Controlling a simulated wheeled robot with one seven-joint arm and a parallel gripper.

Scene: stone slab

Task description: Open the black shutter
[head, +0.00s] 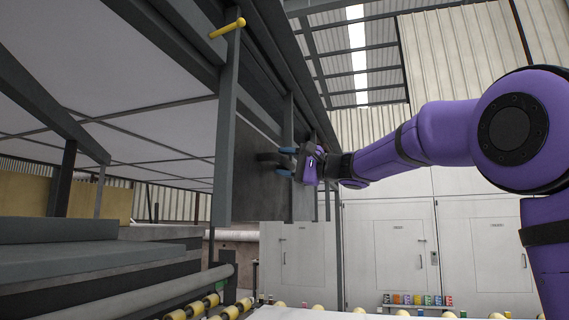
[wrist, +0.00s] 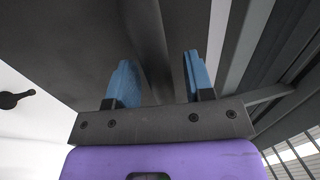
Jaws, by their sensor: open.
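The black shutter (head: 247,180) is a dark grey panel hanging from the machine's overhead frame in the head view. A short dark piece (head: 270,159), perhaps its handle, shows at its face by my fingertips. My gripper (head: 285,161) is open, its two blue fingers one above the other and pointing left at the panel. In the wrist view the dark panel (wrist: 70,45) fills the upper left, and a darker strip (wrist: 153,45) runs between the open blue fingers. I cannot tell whether the fingers touch anything.
A grey upright (head: 226,130) with a yellow peg (head: 227,28) on top stands left of the shutter. A roller conveyor (head: 215,303) and a pale slab (head: 330,313) lie below. White cabinets (head: 385,245) stand behind. The space under my arm looks clear.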

